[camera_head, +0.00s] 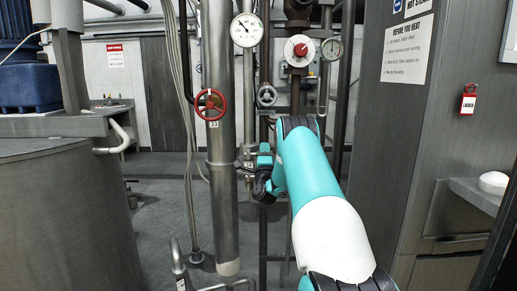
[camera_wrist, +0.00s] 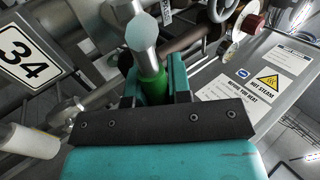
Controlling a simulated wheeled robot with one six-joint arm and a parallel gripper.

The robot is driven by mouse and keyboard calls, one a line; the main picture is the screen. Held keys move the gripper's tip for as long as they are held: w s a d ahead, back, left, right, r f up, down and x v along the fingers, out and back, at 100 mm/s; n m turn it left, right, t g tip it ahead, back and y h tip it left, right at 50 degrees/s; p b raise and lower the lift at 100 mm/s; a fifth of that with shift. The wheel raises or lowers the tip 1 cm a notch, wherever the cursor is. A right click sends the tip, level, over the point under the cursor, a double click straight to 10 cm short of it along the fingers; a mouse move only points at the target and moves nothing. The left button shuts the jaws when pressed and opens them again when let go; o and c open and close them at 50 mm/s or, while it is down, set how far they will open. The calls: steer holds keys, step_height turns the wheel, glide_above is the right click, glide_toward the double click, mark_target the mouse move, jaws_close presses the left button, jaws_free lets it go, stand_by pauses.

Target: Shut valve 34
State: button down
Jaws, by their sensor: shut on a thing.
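A white plate marked 34 (camera_wrist: 25,57) shows at the left of the wrist view. My gripper is shut on this handle. In the head view my gripper (camera_head: 263,178) is at the pipes just right of the thick vertical pipe. The handle cannot be made out there, and my arm hides part of the pipework behind it.
A red handwheel (camera_head: 209,104) marked 33 sits on the thick vertical pipe (camera_head: 218,60), above and left of my gripper. A grey handwheel (camera_head: 267,95) and a pressure gauge (camera_head: 247,30) are above. A grey cabinet (camera_head: 400,130) stands at right, a large vessel (camera_head: 65,220) at left.

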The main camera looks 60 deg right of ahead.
steer(key=c, duration=1.1)
jaws_free()
steer(key=shift+o, duration=0.2)
steer(key=shift+f, duration=0.1)
steer(key=shift+s+a+f+b, duration=0.2)
steer(key=shift+a+f+b, duration=0.25)
steer(key=shift+b, duration=0.55)
steer(key=b+v, duration=1)
steer(key=v, duration=0.6)
steer(key=shift+r+b, duration=0.15)
steer(key=shift+b, duration=0.25)
steer(key=shift+s, duration=0.1)
